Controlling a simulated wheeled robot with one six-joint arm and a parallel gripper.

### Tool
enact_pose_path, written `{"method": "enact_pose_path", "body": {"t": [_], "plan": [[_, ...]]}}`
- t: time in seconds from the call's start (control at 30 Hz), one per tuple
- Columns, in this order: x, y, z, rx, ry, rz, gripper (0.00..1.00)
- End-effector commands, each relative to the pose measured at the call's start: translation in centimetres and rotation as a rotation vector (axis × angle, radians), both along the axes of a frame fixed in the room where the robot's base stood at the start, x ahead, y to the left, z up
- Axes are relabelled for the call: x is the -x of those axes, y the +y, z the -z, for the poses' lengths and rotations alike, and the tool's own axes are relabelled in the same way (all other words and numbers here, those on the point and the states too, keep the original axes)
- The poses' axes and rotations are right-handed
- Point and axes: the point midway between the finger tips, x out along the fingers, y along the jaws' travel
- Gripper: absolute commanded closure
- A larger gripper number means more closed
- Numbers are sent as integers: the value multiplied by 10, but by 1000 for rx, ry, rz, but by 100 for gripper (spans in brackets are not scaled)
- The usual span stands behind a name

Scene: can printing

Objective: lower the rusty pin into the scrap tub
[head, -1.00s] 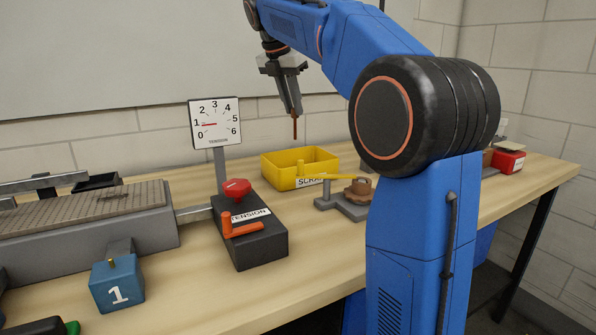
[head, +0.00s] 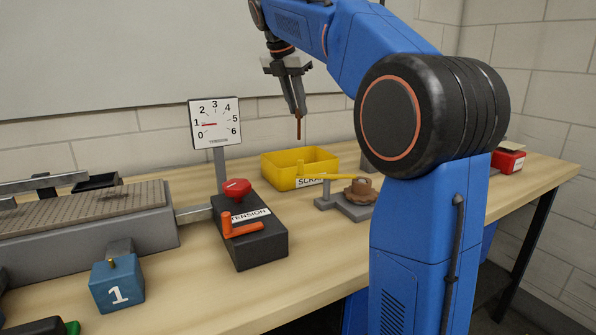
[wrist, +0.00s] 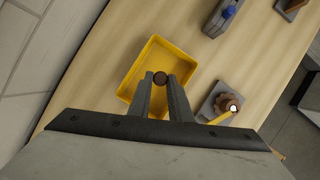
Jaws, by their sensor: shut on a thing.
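My gripper (head: 297,112) is shut on the rusty pin (head: 299,128), a thin brown rod that hangs upright below the fingertips. The yellow scrap tub (head: 283,174), labelled SCRAP, stands on the bench below. In the head view the pin's lower end is above the tub's back rim level. In the wrist view the pin (wrist: 160,78) shows end-on as a dark round spot between the fingertips, over the inside of the tub (wrist: 127,87). The tub floor that shows looks empty; part of it is hidden by my fingers.
A grey fixture with a brown toothed wheel (head: 361,191) and a yellow lever (head: 340,176) stands right beside the tub. The tension dial (head: 214,123) and black tension box (head: 249,238) are to the left. A red box (head: 508,161) is at far right.

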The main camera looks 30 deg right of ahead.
Motion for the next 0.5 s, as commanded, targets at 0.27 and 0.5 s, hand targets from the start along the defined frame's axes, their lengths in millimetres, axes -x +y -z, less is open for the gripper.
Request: {"method": "enact_pose_path", "body": {"t": [0.27, 0.5], "plan": [[0, 0, 10, 0, 1, 0, 100], [0, 0, 20, 0, 0, 0, 100]]}}
